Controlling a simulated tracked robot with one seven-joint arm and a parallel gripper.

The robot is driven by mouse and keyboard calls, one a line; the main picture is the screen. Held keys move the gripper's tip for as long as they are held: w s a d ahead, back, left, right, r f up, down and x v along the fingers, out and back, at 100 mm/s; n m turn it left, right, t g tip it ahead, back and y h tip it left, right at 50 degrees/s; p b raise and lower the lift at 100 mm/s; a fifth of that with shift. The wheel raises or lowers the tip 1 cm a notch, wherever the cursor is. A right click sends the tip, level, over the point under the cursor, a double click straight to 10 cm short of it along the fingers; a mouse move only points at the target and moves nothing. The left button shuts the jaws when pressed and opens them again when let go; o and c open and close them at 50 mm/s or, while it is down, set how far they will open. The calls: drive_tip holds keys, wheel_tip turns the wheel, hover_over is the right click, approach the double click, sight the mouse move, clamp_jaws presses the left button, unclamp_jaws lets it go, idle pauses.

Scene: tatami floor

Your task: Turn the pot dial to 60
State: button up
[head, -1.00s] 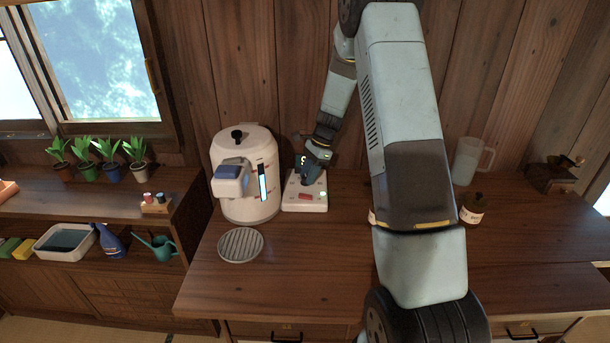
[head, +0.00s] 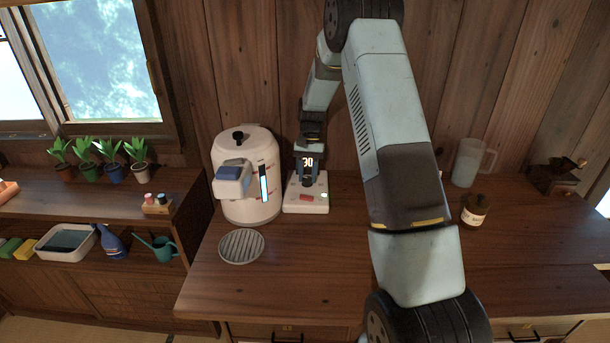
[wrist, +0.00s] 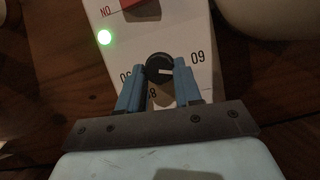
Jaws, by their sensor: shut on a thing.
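The pot (head: 238,198) is a white round body with a black lid knob, on the counter left of my gripper. In the wrist view the dial's white mark points roughly right, toward the side of the inverted 60 label (wrist: 198,57). Another inverted label at left is partly hidden by a finger.
A round slatted tray (head: 241,246) lies in front of the pot. At right are a labelled brown jar (head: 474,212), a clear pitcher (head: 468,162) and a wooden grinder (head: 553,177). Potted plants line the left shelf. The front middle counter is clear.

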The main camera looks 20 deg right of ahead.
drive_tip(key=n+h, duration=0.1)
drive_tip(key=n, duration=0.2)
drive_tip(key=a+n+h, duration=0.1)
drive_tip(key=n, duration=0.1)
drive_tip(key=shift+w+a+n, duration=0.1)
drive_tip(key=shift+w+n, duration=0.05)
drive_tip(key=shift+n, duration=0.25)
drive_tip(key=n+h, duration=0.1)
drive_tip(key=n, duration=0.2)
drive_tip(key=shift+n+h, duration=0.4)
drive_tip(key=shift+n, duration=0.3)
drive_tip(key=shift+d, duration=0.2)
drive_tip(key=shift+s, duration=0.2)
drive_tip(key=o, duration=1)
drive_tip(key=shift+o, duration=0.2)
